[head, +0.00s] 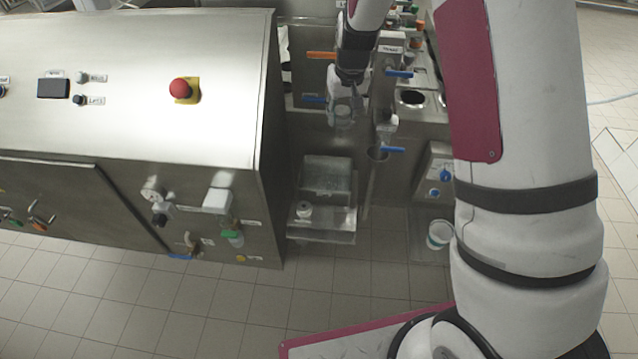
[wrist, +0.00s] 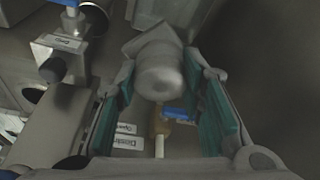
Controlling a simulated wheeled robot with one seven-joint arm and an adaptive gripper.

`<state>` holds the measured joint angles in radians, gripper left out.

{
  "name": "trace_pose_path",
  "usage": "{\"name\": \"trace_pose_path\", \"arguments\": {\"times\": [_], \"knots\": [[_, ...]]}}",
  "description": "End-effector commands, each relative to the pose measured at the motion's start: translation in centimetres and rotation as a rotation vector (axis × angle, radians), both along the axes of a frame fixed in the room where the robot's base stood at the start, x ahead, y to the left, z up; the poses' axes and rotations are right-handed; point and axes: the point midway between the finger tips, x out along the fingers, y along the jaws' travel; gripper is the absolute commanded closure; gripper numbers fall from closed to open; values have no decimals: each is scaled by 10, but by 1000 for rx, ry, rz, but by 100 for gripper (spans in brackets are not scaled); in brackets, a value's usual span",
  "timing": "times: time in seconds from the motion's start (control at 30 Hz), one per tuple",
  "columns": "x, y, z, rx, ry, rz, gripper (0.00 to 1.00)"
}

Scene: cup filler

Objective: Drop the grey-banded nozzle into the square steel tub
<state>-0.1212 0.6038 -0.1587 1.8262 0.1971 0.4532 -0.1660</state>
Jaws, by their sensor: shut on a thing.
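My gripper (head: 345,105) is in the upper middle of the head view, in front of the filler's steel panel. In the wrist view its teal-padded fingers (wrist: 162,72) are shut on a pale grey, rounded nozzle (wrist: 160,76) with a blocky part behind it. The nozzle shows small and pale in the head view (head: 343,116); I cannot make out its grey band. The square steel tub (head: 328,162) stands open below my gripper in the head view, on a low steel stand. The tub is not clear in the wrist view.
A steel tray (head: 322,236) with a small white part (head: 304,212) is in front of the tub. The steel cabinet (head: 262,150) is close at left. Blue-handled valves (head: 393,149) and a pale fitting (head: 387,123) stand at right.

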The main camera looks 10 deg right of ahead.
Motion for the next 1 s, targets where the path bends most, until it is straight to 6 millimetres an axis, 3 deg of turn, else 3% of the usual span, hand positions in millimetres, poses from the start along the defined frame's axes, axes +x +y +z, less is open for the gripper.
{"name": "trace_pose_path", "arguments": {"times": [0.27,0.5,1.0], "knots": [[23,-2,-52,7,4,40,100],[33,-2,-105,21,19,216,100],[39,-2,-165,10,5,591,100]]}}
